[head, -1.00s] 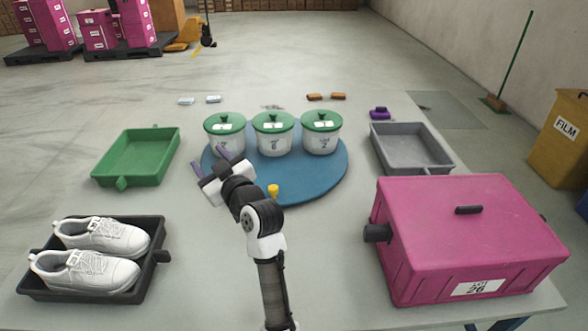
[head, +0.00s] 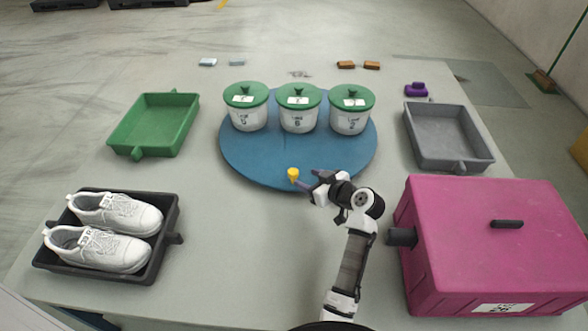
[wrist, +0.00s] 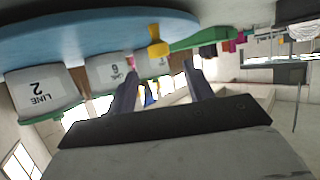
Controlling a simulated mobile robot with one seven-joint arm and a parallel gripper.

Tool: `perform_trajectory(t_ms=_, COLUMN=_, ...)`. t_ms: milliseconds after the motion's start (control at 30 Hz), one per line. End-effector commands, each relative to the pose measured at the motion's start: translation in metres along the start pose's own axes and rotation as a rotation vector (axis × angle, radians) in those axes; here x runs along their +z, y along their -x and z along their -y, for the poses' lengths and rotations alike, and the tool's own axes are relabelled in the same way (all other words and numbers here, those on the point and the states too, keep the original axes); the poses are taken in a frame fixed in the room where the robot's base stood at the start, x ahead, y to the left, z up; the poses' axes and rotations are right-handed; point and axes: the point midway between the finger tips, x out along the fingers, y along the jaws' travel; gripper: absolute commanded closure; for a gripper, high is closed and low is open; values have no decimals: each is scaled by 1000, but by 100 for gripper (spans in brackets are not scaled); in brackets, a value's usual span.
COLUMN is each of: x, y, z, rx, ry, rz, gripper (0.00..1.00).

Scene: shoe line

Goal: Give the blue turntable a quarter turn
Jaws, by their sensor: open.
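The blue turntable (head: 262,160) lies flat in the middle of the table. It carries three white pots with green lids: the left pot (head: 247,117), the middle pot (head: 298,119) and the right pot (head: 350,121). A yellow knob (head: 293,174) stands at its front rim. My gripper (head: 309,179) is open and low at the front rim, just right of the knob, fingers pointing left. In the wrist view, which is upside down, the knob (wrist: 157,42) shows beyond and between the two fingertips (wrist: 160,72). Whether a finger touches the knob I cannot tell.
A green tray (head: 155,125) stands left, a grey tray (head: 448,137) right. A black tray (head: 160,255) with white shoes (head: 105,232) is front left. A large pink box (head: 495,240) stands close right of my arm. The table in front of the turntable is clear.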

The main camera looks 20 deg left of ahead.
Motion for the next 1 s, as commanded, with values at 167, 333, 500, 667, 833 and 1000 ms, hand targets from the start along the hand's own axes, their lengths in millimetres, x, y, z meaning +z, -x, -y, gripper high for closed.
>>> perform_trajectory(t_ms=167, x=-2, y=-39, z=0, rx=-3, ry=0, rz=1, gripper=48)
perform_trajectory(t_ms=333, x=-2, y=-65, z=0, rx=-2, ry=1, rz=1, gripper=48)
perform_trajectory(t_ms=500, x=-1, y=-79, z=0, rx=0, ry=0, rz=0, gripper=48)
perform_trajectory(t_ms=667, x=0, y=-82, z=0, rx=1, ry=0, rz=0, gripper=48)
perform_trajectory(t_ms=833, x=0, y=-81, z=0, rx=1, ry=0, rz=0, gripper=50)
perform_trajectory(t_ms=1000, x=0, y=-81, z=0, rx=1, ry=0, rz=0, gripper=72)
